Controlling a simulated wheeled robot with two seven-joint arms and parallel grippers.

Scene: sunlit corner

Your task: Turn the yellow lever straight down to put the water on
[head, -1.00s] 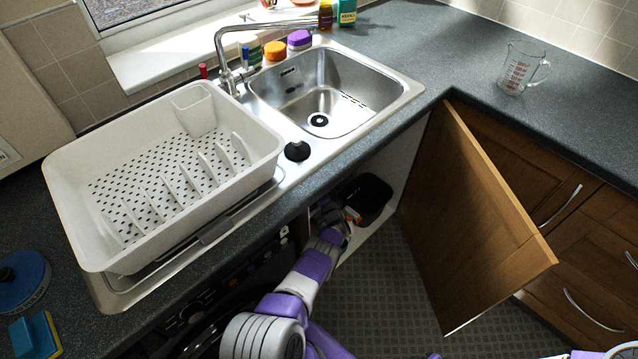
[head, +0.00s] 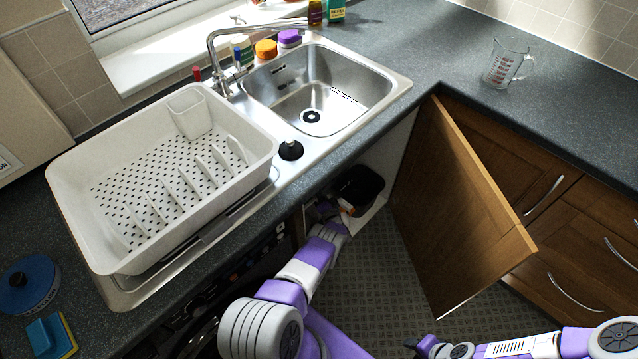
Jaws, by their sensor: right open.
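The yellow lever does not show in the head view. My left arm reaches through the open cupboard under the sink; its gripper end (head: 325,211) is in the shade beneath the worktop, and its fingers are too dark and covered to read. My right gripper (head: 413,345) is open and empty at the bottom edge, low over the floor and away from the cupboard.
The cupboard door (head: 455,205) stands open right of my left arm. A black bin (head: 362,188) and a small orange-and-white item (head: 346,207) are inside the cupboard. The worktop (head: 440,50) overhangs the opening. Patterned floor (head: 385,270) is clear between my arms.

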